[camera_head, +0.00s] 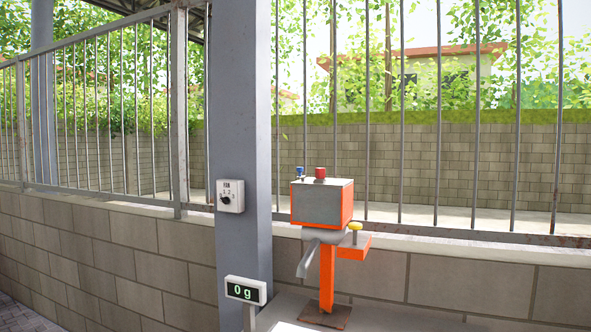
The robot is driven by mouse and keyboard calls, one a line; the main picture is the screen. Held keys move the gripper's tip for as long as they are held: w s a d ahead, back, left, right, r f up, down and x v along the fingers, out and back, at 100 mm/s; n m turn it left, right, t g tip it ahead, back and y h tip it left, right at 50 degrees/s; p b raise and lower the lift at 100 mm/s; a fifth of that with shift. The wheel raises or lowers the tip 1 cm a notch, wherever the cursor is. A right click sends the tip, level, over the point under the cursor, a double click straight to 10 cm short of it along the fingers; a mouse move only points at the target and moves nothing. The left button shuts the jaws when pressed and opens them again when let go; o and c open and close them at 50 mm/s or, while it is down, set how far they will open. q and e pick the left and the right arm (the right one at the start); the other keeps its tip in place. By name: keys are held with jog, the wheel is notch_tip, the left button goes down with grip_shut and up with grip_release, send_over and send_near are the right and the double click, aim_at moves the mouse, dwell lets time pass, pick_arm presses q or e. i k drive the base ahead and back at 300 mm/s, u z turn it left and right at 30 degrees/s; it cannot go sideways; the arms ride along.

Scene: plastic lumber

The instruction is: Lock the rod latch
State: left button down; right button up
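I cannot make out a rod latch anywhere in the head view. The metal fence (438,120) with upright bars runs along the top of the block wall on the right. A second fence section (110,110) is on the left, ending at a rusty post (180,110) beside the grey column. No latch rod shows clearly on either section. Neither of my grippers nor arms is in view.
A grey column (240,100) carries a white fan switch box (230,196). In front of the block wall (480,285) stand an orange and grey machine (321,204) and a scale display reading 0 g (245,290). A pale surface (390,318) is at the bottom.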

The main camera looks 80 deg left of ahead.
aim_at(300, 170)
jog(key=k, duration=0.85)
jog(key=u, duration=1.35)
